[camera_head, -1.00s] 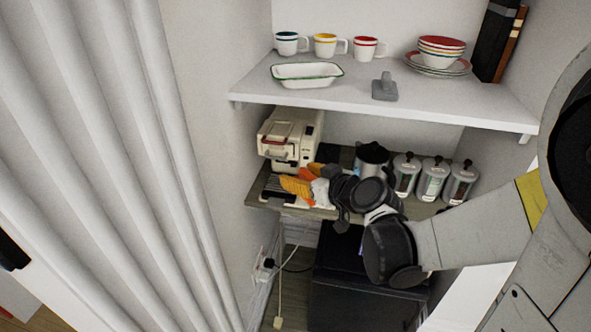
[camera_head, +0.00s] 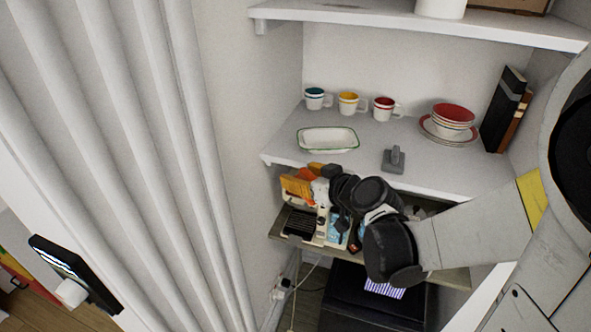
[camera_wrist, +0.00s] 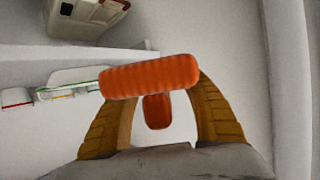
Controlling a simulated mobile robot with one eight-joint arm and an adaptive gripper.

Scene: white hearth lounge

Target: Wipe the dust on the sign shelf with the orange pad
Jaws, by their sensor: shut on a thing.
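My gripper (camera_head: 300,186) is shut on the orange pad (camera_wrist: 148,76), which spans its two yellow-brown fingers in the wrist view. In the head view the pad (camera_head: 305,174) is small and partly hidden by the gripper. They are in front of the left part of the middle white shelf's front edge. An upper white shelf (camera_head: 420,26) runs along the top of the head view, with a white container and a brown-edged object cut off above it. I cannot tell whether this is the sign shelf. No dust can be made out.
The middle shelf (camera_head: 285,152) holds three mugs (camera_head: 348,104), a white dish (camera_head: 327,140), a grey handled block (camera_head: 394,160), stacked bowls (camera_head: 453,118) and dark books (camera_head: 503,108). A lower crowded shelf (camera_head: 284,226) lies beneath my arm. A pleated white curtain (camera_head: 130,130) stands left.

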